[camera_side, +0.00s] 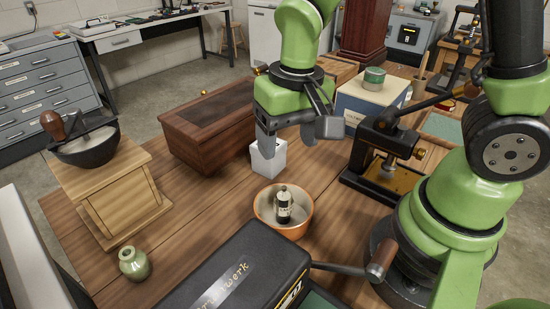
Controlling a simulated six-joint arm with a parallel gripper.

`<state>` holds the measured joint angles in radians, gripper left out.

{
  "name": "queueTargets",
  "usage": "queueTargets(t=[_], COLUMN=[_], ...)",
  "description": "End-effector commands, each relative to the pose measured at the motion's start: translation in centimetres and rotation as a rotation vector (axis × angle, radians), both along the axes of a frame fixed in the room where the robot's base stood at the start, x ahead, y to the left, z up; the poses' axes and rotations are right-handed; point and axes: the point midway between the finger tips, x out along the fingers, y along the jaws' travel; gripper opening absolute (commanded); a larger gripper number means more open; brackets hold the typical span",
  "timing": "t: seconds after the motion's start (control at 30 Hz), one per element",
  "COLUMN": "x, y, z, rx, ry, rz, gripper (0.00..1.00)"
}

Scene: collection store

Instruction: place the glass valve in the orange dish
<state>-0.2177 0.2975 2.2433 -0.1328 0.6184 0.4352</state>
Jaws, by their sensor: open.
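The orange dish (262,219) stands on the wooden table, a round bowl with an orange outside and a pale inside. A small upright piece with a dark body, a pale label band and a grey top, which looks like the glass valve (284,205), stands inside the dish. My gripper (288,145) is open above the table, behind the dish and higher than it. It is apart from the valve. Nothing shows between its fingers, though a white block (268,159) sits behind the dish, just below the left finger and partly hidden by it.
A black case (225,275) lies in front of the dish, with a wooden-handled tool (375,271) at its right. A brown wooden box (212,125) stands at the back left, a black press (383,155) at the right. A green vase (134,264) stands front left, beside bare tabletop.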

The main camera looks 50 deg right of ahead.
Motion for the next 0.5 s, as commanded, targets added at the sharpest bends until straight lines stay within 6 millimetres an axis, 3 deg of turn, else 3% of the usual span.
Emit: queueTargets(t=[0.2, 0.33, 0.5], x=[-2.2, -4.6, -7.6], y=[-1.6, -2.3, -2.7], z=[7.3, 10.5, 13.0], rx=[0.071, 0.103, 0.126], ry=[-0.209, -0.336, -0.478], rz=[-0.008, -0.001, 0.019], gripper=[0.67, 0.67, 0.67])
